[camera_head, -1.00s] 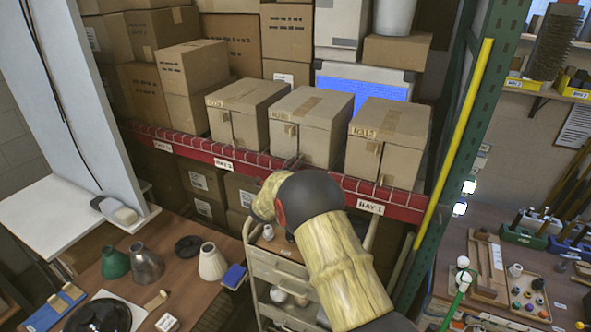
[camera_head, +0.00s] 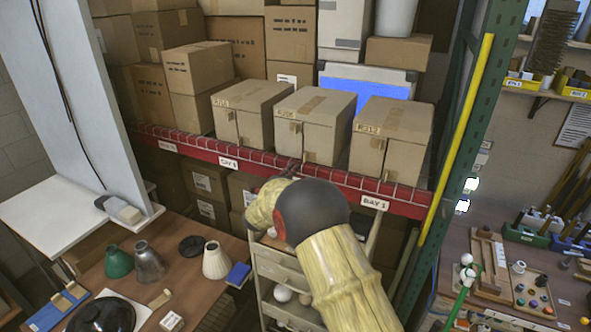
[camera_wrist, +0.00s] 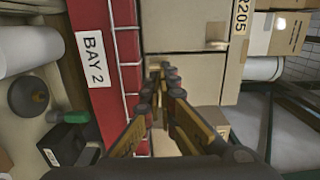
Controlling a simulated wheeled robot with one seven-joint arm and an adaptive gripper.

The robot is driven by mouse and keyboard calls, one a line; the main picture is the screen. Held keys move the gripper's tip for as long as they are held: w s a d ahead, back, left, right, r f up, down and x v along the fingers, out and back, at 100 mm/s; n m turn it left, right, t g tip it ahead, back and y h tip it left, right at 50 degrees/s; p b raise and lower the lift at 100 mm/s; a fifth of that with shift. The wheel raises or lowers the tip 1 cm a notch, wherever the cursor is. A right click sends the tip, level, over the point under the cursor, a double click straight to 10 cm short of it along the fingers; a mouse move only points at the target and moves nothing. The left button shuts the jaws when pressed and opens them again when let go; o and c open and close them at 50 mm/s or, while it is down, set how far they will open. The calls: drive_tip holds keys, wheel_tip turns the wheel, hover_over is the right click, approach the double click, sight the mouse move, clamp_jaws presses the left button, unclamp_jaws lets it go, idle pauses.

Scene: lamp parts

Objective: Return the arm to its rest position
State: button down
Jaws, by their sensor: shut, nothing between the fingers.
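My arm (camera_head: 340,270) reaches up from the bottom of the head view, in front of the red shelf beam. In that view the arm hides most of my gripper. In the wrist view my gripper (camera_wrist: 166,72) shows with its fingertips together and nothing between them. The fingers lie in front of a cardboard box (camera_wrist: 185,60) and beside the red beam (camera_wrist: 92,60) with its "BAY 2" label (camera_wrist: 95,58). I cannot tell whether the fingertips touch the box.
Three cardboard boxes (camera_head: 314,125) stand along the shelf edge. A cart (camera_head: 278,268) stands below it. A table at left holds a green shade (camera_head: 118,262), a grey shade (camera_head: 149,262) and a white shade (camera_head: 215,261). A green post with a yellow strip (camera_head: 456,140) rises at right.

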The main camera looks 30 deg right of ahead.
drive_tip(key=v, duration=0.7)
drive_tip(key=w+a+f+n+y, duration=0.2)
drive_tip(key=a+f+n+y, duration=0.75)
drive_tip(key=a+f, duration=0.25)
drive_tip(key=s+a+f+n+g+y+b, duration=0.2)
drive_tip(key=s+a+n+g+y, duration=0.15)
drive_tip(key=s+a+n, duration=0.55)
drive_tip(key=s+d+r+n+g+b, duration=0.1)
drive_tip(key=s+r+n+b, duration=0.1)
drive_tip(key=s, duration=1.1)
drive_tip(key=s+d+r+n+g+b, duration=0.1)
drive_tip(key=s+n+b, duration=0.3)
drive_tip(key=s, duration=0.9)
drive_tip(key=s+d+r+n+g+b, duration=0.1)
drive_tip(key=s+b, duration=0.4)
drive_tip(key=s, duration=0.9)
drive_tip(key=shift+d+r+n, duration=0.45)
drive_tip(key=shift+r+n, duration=0.45)
drive_tip(key=shift+n, duration=0.15)
